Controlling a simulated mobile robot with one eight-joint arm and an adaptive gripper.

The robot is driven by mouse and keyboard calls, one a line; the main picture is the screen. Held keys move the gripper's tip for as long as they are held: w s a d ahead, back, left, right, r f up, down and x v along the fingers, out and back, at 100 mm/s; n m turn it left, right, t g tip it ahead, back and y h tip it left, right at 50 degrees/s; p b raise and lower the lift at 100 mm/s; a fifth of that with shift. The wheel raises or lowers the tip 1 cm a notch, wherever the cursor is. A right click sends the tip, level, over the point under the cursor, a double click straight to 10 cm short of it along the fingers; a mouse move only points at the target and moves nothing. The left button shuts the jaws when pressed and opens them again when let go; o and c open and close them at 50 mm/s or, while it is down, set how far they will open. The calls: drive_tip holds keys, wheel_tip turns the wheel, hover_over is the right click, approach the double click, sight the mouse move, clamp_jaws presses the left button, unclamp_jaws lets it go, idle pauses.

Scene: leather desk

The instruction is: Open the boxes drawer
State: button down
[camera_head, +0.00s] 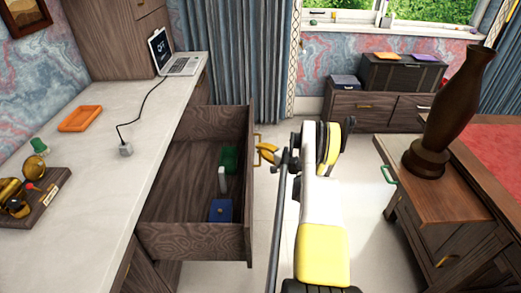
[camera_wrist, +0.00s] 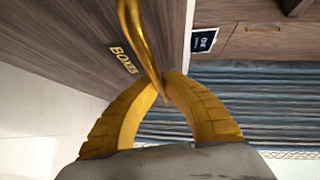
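The wooden boxes drawer (camera_head: 190,239) is pulled well out from the desk in the head view, with its inside showing. It holds a green box (camera_head: 229,160), a white item (camera_head: 222,180) and a blue box (camera_head: 221,210). Its front bears a gold "BOXES" label (camera_wrist: 124,60) in the wrist view. The curved gold handle (camera_wrist: 137,40) passes between the yellow fingers of my gripper (camera_wrist: 166,92). The fingertips meet around the handle's lower end. In the head view, my gripper (camera_head: 268,153) is at the drawer's outer face, beside the handle (camera_head: 257,146).
The desktop (camera_head: 95,195) carries a laptop (camera_head: 182,66), an orange tray (camera_head: 80,118) and a cabled grey block (camera_head: 126,149). A brown vase (camera_head: 455,105) stands on a wooden cabinet at right. Pale floor lies between desk and cabinet.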

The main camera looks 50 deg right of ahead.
drive_tip(key=shift+d+r, duration=0.1)
drive_tip(key=shift+d, duration=0.05)
drive_tip(key=c, duration=1.8)
unclamp_jaws()
drive_tip(key=shift+s, duration=0.1)
drive_tip(key=shift+s, duration=0.1)
drive_tip(key=s, duration=0.4)
drive_tip(key=s+r, duration=0.1)
drive_tip(key=s, duration=0.2)
drive_tip(key=shift+s+a, duration=0.1)
drive_tip(key=shift+a, duration=0.3)
